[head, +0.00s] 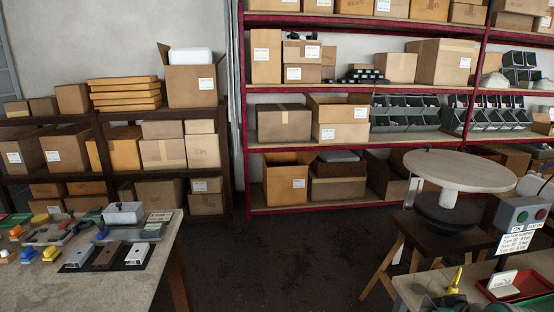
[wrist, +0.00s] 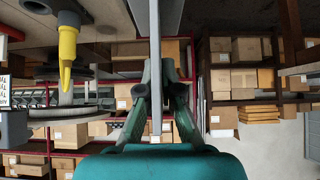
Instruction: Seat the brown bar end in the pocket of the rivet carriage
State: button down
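In the wrist view, which looks upside down, the two dark green fingers of my gripper (wrist: 152,95) come together around a long light-grey bar (wrist: 155,45). In the head view a short brown profile piece (head: 109,256) lies between two silver ones on a dark mat at the left bench. My gripper is not visible in the head view. I cannot identify the rivet carriage or its pocket for certain.
A yellow-tipped tool (head: 455,279) stands at the lower right; it also shows in the wrist view (wrist: 68,45). Near it are a red tray (head: 530,284) and a button box (head: 523,215). A round-topped stand (head: 460,171) stands behind. The floor between the benches is clear.

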jog(key=s+a+f, duration=0.2)
jog(key=a+f, duration=0.9)
jog(key=f, duration=0.4)
jog(key=s+a+f, duration=0.2)
jog(key=a+f, duration=0.9)
jog(key=f, duration=0.5)
jog(key=shift+s+a, duration=0.4)
